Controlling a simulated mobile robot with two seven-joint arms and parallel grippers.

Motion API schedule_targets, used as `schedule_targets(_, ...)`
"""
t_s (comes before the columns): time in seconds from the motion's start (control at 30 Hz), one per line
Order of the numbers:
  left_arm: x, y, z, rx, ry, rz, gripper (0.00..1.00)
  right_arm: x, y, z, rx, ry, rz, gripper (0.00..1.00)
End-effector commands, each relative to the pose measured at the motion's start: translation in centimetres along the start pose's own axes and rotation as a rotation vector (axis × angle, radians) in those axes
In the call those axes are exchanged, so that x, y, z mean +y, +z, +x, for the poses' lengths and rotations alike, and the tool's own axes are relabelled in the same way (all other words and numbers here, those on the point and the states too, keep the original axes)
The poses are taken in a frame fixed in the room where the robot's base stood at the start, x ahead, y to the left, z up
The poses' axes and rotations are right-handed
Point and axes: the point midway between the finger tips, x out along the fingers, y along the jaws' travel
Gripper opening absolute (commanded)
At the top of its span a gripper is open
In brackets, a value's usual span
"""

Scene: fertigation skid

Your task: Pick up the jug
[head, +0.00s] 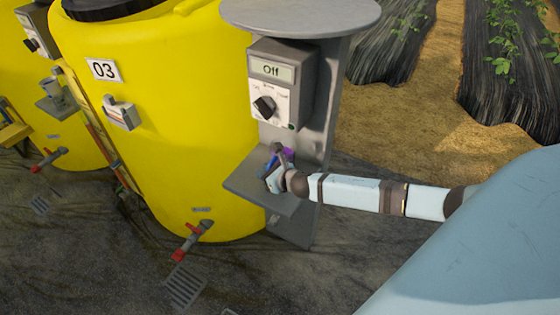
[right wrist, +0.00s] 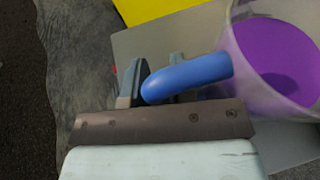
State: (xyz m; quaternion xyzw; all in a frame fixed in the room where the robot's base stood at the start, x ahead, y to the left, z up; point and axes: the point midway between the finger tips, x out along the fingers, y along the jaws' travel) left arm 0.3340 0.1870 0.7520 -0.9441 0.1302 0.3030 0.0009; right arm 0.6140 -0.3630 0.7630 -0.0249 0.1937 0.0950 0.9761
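The jug (right wrist: 275,65) is see-through with purple content and a blue handle (right wrist: 190,76). In the head view the jug (head: 288,154) is small and mostly hidden behind my right gripper (head: 276,170) on the grey shelf of the stand. In the right wrist view, the two fingers of my right gripper (right wrist: 158,82) are spread to either side of the outer part of the handle. The handle covers part of both fingers, so firm contact cannot be told. The left gripper is in neither view.
The shelf (head: 240,187) juts from a grey stand with a control box (head: 280,85) reading "Off" above it and a round top (head: 300,14). A yellow tank (head: 165,130) marked 03 stands close on the left. A red-handled tap (head: 190,240) sits low at its front.

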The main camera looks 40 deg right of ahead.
Motion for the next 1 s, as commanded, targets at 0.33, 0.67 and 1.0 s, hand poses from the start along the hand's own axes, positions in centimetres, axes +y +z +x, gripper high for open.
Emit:
schedule_targets(0.33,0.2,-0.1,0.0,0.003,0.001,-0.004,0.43,0.0,0.2,0.0,-0.002,0.0,-0.001,0.0)
schedule_targets(0.67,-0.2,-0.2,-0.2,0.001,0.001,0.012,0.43,0.3,1.1,-0.4,-0.004,0.001,-0.002,0.0)
schedule_targets(1.0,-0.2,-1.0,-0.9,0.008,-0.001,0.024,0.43,0.2,5.8,-2.4,-0.005,0.0,-0.004,0.0)
